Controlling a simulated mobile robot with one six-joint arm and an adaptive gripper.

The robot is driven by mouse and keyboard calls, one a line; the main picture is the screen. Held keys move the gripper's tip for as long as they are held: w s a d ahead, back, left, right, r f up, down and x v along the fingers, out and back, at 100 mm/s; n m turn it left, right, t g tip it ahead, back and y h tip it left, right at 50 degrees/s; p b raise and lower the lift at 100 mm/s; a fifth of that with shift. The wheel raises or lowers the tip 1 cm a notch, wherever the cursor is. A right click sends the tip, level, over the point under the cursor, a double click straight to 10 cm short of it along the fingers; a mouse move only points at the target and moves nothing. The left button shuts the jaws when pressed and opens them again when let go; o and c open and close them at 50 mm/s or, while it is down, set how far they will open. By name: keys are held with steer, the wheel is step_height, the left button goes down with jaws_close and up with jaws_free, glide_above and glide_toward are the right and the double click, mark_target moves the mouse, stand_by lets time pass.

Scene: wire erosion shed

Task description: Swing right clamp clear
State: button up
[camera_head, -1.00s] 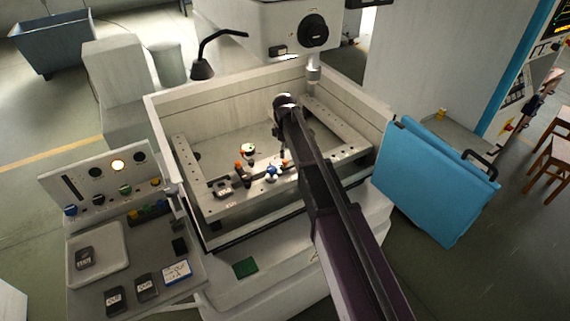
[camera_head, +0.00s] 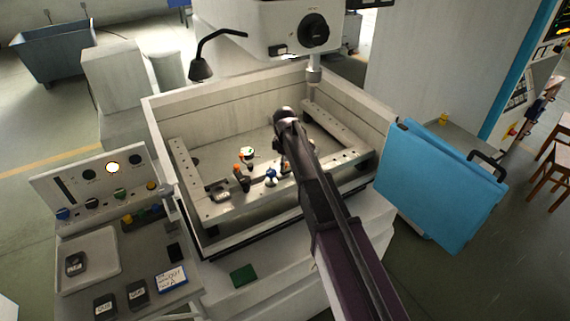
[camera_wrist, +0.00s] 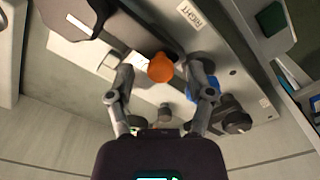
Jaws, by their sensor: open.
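In the wrist view an orange knob (camera_wrist: 160,67) on a short light lever lies between the two open fingers of my gripper (camera_wrist: 160,78). I see a gap on both sides of the knob. A "RIGHT" label (camera_wrist: 190,14) is on the pale rail beside it, so this appears to be the right clamp. In the head view my gripper is over the front rail (camera_head: 220,207) of the tank, mostly hidden by my own arm. The right clamp there is largely hidden too. Another orange-topped clamp (camera_head: 239,169) stands further left on the rail.
A blue knob (camera_head: 271,176) stands close to my gripper; a blue part (camera_wrist: 203,88) also shows beside the right finger. A white-topped round part (camera_head: 247,152) is behind the rail. Tank walls (camera_head: 225,98) surround the area. A blue door (camera_head: 440,185) hangs open at right.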

jaws_close()
